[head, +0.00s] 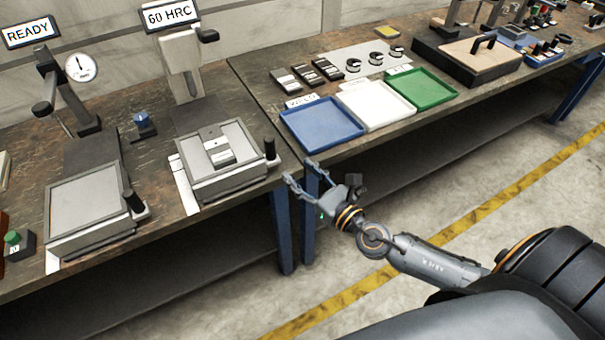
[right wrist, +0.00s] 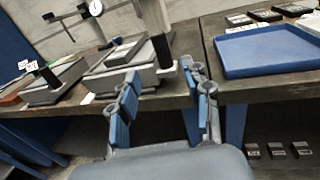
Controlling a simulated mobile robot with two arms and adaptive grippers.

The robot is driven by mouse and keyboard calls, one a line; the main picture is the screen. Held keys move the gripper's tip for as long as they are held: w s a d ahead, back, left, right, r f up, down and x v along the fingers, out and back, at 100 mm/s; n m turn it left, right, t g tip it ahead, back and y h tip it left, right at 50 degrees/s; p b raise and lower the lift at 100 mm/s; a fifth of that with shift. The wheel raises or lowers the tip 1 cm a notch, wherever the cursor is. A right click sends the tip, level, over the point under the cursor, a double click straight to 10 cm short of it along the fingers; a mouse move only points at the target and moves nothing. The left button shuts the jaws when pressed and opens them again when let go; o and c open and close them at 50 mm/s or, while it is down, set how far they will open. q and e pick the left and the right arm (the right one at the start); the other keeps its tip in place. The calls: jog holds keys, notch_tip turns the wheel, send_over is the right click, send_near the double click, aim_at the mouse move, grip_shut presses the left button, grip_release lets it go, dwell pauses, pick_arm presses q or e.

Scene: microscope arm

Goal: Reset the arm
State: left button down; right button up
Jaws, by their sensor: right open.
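My right gripper (head: 303,171) is open and empty in front of the bench edge, right of the right-hand tester. Its two blue-padded fingers show in the right wrist view (right wrist: 160,76). The right tester (head: 222,166) carries a "60 HRC" sign (head: 169,15); its upright arm (head: 181,62) has a dark side knob (head: 207,36). Grey blocks (head: 217,148) sit on its plate. The left tester (head: 85,206) has a dark arm (head: 64,90), a round gauge (head: 81,67) and a "READY" sign (head: 30,32); its plate is bare. My left gripper is out of view.
Blue (head: 321,124), white (head: 375,106) and green (head: 421,89) trays lie on the right bench. A black handle (head: 269,148) stands at the right tester's corner. A green button box (head: 18,244) is far left. The floor before the benches is clear.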

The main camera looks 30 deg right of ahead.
dwell(0.5)
jog(key=s+d+f+m+g+h, duration=0.1)
jog(key=d+f+m+g+h, duration=0.2)
jog(key=f, duration=0.5)
jog(key=s+d+f+m+g, duration=0.1)
jog(key=s+d+f+m, duration=0.15)
jog(key=f+m, duration=0.45)
jog(key=s+d+f+m+g+h, duration=0.1)
jog(key=d+f+m+h, duration=0.15)
jog(key=f, duration=0.65)
jog(key=s+d+f+m+g, duration=0.1)
jog(key=s+f+m+g, duration=0.4)
jog(key=s+f+m, duration=0.8)
jog(key=s+a+f+m+g, duration=0.2)
jog(key=s+f, duration=0.3)
jog(key=s, duration=0.3)
jog(key=s+a+f+m+g+y, duration=0.1)
jog(key=s+a+f+m+g, duration=0.1)
jog(key=s+f+m, duration=0.3)
jog(key=s+a+f+m+g, duration=0.2)
jog(key=s+a+f+m, duration=0.1)
jog(key=s, duration=0.8)
notch_tip(320, 180, down, 2)
jog(key=shift+a+f+m+g, duration=0.1)
jog(key=shift+a+m+g, duration=0.25)
jog(key=shift+a, duration=0.3)
